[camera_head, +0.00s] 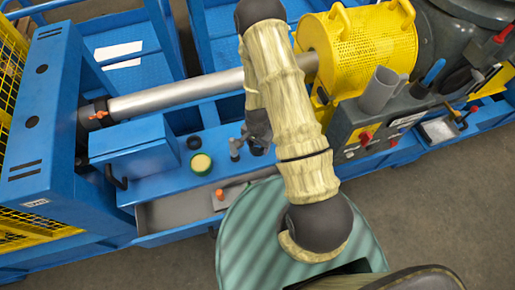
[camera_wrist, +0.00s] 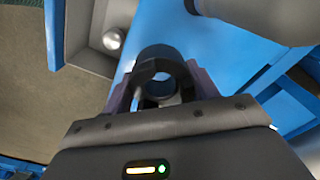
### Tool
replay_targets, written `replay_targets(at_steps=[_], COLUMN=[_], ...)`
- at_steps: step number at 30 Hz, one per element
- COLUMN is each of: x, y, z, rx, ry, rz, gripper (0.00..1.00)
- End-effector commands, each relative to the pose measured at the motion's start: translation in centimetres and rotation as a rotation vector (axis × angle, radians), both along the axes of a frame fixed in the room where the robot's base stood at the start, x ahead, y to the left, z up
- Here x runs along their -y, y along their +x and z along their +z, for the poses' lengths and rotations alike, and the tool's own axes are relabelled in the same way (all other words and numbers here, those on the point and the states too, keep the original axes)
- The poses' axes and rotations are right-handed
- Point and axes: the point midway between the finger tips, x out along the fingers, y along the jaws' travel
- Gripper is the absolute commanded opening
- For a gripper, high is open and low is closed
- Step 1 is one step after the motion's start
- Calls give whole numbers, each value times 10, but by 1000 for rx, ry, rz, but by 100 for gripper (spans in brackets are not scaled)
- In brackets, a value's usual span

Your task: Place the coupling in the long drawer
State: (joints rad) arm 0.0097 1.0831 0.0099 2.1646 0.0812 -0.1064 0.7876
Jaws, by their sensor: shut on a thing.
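The coupling (camera_wrist: 158,62), a dark hollow ring, sits between the two fingers of my gripper (camera_wrist: 163,88) in the wrist view. The gripper is shut on it, and its round opening faces the camera. In the head view my gripper (camera_head: 258,132) shows partly behind my arm, above the blue bench; I cannot make out the coupling there. The long drawer (camera_head: 165,217), with a grey inside, stands pulled out at the bench front, below and left of my gripper. A grey tray-like part, probably this drawer, shows in the wrist view (camera_wrist: 98,40).
A blue box (camera_head: 135,148) with a dark handle and a yellow-topped round pot (camera_head: 201,164) are on the bench left of my gripper. A long steel shaft (camera_head: 180,95) runs behind to a yellow perforated guard (camera_head: 372,45). An orange-tipped item (camera_head: 219,195) is at the drawer.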

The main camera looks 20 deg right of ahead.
Motion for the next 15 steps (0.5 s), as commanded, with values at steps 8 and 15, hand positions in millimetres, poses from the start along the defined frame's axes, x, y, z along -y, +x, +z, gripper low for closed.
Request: replay_targets(at_steps=[8,15], x=[0,0], y=[1,0], z=[41,57], rx=[4,3], ry=[0,0], rz=[1,1], gripper=[0,0])
